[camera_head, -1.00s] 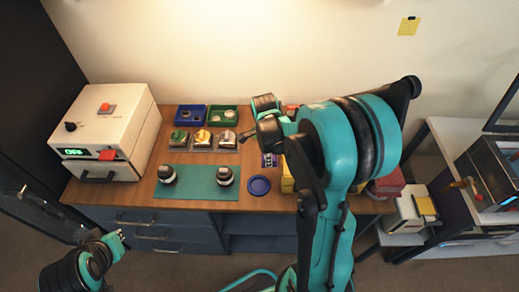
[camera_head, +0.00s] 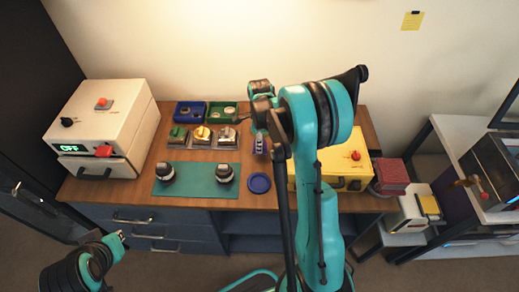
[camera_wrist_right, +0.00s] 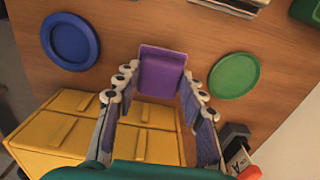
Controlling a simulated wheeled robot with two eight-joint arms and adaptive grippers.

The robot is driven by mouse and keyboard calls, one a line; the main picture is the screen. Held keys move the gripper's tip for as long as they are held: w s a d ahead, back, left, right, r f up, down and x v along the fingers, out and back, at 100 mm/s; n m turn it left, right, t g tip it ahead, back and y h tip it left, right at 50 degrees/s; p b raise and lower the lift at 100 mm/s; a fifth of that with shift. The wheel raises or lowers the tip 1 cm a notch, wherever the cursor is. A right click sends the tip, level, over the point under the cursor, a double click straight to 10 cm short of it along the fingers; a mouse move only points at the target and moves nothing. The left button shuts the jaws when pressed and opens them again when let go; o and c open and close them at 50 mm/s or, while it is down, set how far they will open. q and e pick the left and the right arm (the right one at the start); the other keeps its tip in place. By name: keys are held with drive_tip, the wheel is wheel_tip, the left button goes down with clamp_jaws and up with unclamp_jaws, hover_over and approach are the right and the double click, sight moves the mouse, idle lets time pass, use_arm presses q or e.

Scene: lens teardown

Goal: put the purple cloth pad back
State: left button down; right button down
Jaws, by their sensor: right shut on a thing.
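The purple cloth pad (camera_wrist_right: 161,70) is a small purple rectangle between the fingertips of my right gripper (camera_wrist_right: 158,82) in the right wrist view. The gripper is shut on it, above the wooden worktop. In the head view my right gripper (camera_head: 260,145) hangs over the worktop, behind the blue round dish (camera_head: 259,183) and right of the metal blocks; the pad is hard to make out there. My left gripper (camera_head: 117,241) is low at the left, in front of the drawers, away from the worktop. Its fingers are too small to tell open from shut.
A green round dish (camera_wrist_right: 235,76) lies right of the pad in the wrist view. A yellow box (camera_head: 355,160) with a red button and a dark red block (camera_head: 391,175) stand at the right. A green mat (camera_head: 196,180) holds two dark-topped parts. A white machine (camera_head: 104,130) stands left.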

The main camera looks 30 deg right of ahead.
wheel_tip(320, 180, down, 4)
drive_tip(key=shift+r+b, duration=0.2)
drive_tip(key=shift+b, duration=0.25)
drive_tip(key=shift+r, duration=0.1)
drive_tip(key=c, duration=0.9)
unclamp_jaws()
drive_tip(key=shift+f, duration=0.2)
